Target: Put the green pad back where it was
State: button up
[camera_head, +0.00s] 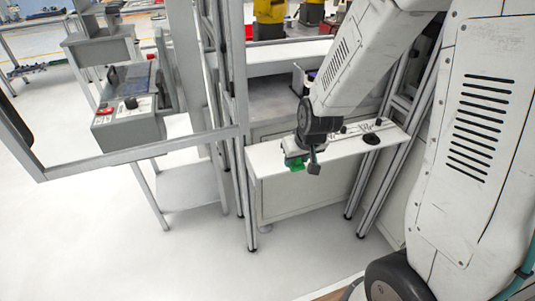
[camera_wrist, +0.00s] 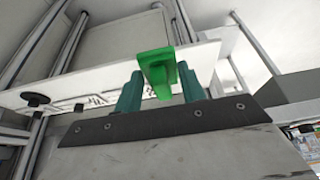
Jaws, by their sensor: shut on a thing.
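The green pad (camera_head: 294,164) shows at the front left part of a narrow white shelf in the head view. It also shows in the wrist view (camera_wrist: 158,76), bright green and stepped, between two teal fingers. My gripper (camera_wrist: 160,84) is shut on it, one finger on each side. In the head view my gripper (camera_head: 305,162) hangs below the dark wrist joint, over the shelf's front edge. Whether the pad touches the shelf cannot be told.
The white shelf (camera_head: 268,160) carries a black knob (camera_head: 371,139) and small dark parts toward the right. Metal posts (camera_head: 374,200) stand around it. A grey control box (camera_head: 130,118) with red buttons stands at the left. The floor in front is clear.

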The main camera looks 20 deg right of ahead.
jog(key=shift+s+r, duration=0.1)
jog(key=shift+s, duration=0.8)
jog(key=w+a, duration=0.1)
jog(key=w, duration=0.3)
jog(key=w+a+f, duration=0.1)
jog(key=w+a, duration=0.1)
jog(key=w, duration=0.3)
jog(key=w+a, duration=0.1)
jog(key=w, duration=0.4)
jog(key=shift+w+a+f, duration=0.2)
jog(key=shift+a+f, duration=0.05)
jog(key=shift+a, duration=0.1)
jog(key=shift+f, duration=1.75)
jog(key=shift+f, duration=0.15)
jog(key=o, duration=1)
jog(key=shift+o, duration=0.2)
